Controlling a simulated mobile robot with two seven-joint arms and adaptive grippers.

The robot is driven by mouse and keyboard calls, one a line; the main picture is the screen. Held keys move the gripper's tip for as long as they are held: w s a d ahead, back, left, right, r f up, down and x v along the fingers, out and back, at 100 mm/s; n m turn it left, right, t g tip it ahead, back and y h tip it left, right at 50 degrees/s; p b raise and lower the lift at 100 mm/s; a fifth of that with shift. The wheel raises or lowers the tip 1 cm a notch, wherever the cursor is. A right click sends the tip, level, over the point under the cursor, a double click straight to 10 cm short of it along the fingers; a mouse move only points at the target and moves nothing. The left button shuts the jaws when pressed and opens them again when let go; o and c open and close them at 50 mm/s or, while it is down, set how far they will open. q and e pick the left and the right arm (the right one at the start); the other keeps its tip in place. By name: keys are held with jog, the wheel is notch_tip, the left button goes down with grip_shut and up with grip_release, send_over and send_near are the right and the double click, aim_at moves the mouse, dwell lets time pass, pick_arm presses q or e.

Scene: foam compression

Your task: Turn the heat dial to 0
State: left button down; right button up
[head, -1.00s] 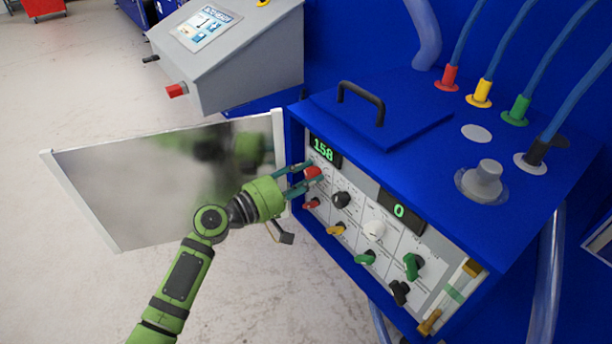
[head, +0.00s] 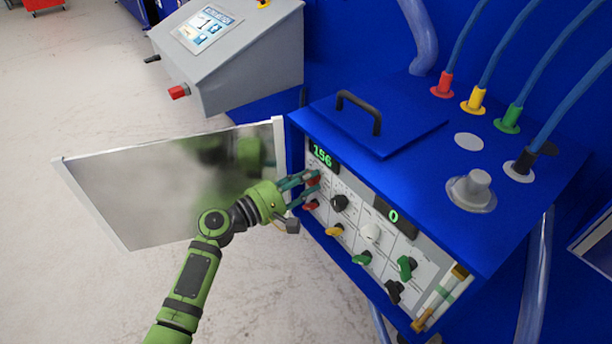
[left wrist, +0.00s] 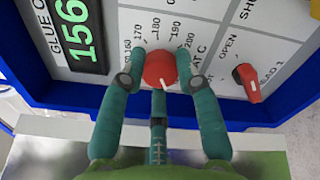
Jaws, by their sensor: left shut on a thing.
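The red heat dial (left wrist: 160,68) sits on the white panel, with scale marks from about 160 to 200 around it. A small white mark shows at its lower edge in the left wrist view. My left gripper (left wrist: 160,78) is shut on the dial, one teal finger on each side. In the head view the dial (head: 313,179) is partly hidden by my left gripper (head: 308,186). The green display (head: 322,155) above it reads 156; it also shows in the left wrist view (left wrist: 78,35). My right gripper is not in view.
A red open/closed switch (left wrist: 247,82) sits close beside the dial. Black, white, yellow and green knobs fill the rest of the panel, under a second display (head: 394,217) reading 0. The open door (head: 170,185) stands left of the blue box, behind my left arm.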

pick_arm(q)
jog(key=n, duration=0.1)
jog(key=n+p, duration=0.1)
jog(key=shift+w+a+r+n, duration=0.1)
jog(key=shift+a+n, duration=0.05)
jog(key=shift+n, duration=0.25)
dwell(0.4)
jog(key=c, duration=0.9)
grip_release()
jog(key=shift+f, duration=0.25)
jog(key=v, duration=1.2)
